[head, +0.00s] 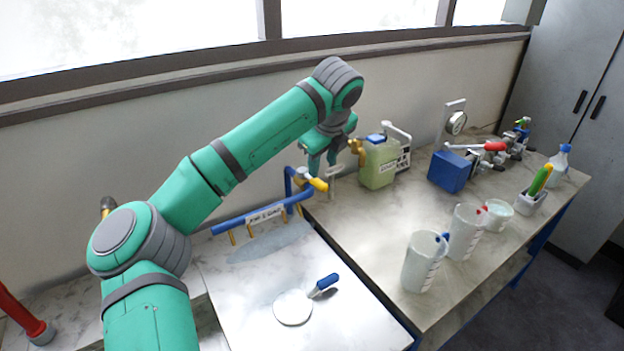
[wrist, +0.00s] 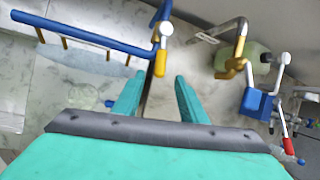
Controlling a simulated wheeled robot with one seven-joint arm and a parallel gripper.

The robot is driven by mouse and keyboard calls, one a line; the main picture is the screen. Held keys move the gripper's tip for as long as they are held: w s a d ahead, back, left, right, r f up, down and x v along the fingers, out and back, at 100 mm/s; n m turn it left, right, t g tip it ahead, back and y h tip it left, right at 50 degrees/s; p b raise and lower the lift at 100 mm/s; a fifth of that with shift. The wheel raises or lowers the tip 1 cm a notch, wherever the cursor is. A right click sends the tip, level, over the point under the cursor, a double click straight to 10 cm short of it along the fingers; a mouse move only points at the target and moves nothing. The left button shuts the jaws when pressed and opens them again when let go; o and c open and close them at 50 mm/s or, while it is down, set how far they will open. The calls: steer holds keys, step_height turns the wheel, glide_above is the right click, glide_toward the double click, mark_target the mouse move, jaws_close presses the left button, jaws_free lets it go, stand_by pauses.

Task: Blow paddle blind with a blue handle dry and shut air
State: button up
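The paddle blind (head: 293,307) is a pale round disc with a blue handle (head: 325,284). It lies on the white board in the head view, apart from my gripper. A blue air pipe (head: 250,217) with several brass nozzles stands at the back of the board. A yellow lever (head: 318,184) is at its right end and also shows in the wrist view (wrist: 160,62). My gripper (head: 322,165) is above and behind the lever. In the wrist view its two fingers (wrist: 158,98) are apart with nothing between them. I cannot tell whether air is flowing.
A bluish patch (head: 268,246) lies under the nozzles. A green jug (head: 379,163), a brass tap (head: 357,150) and a blue block (head: 450,171) stand on the right bench. White jugs (head: 423,262) line its front. A red pipe (head: 22,312) is at far left. The board's front is mostly clear.

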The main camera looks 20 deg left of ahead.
mark_target(319, 182)
steer(key=x, duration=0.9)
steer(key=shift+w+f, duration=0.2)
steer(key=shift+f, duration=0.05)
steer(key=shift+c, duration=0.3)
steer(key=shift+a, duration=0.1)
jaws_close()
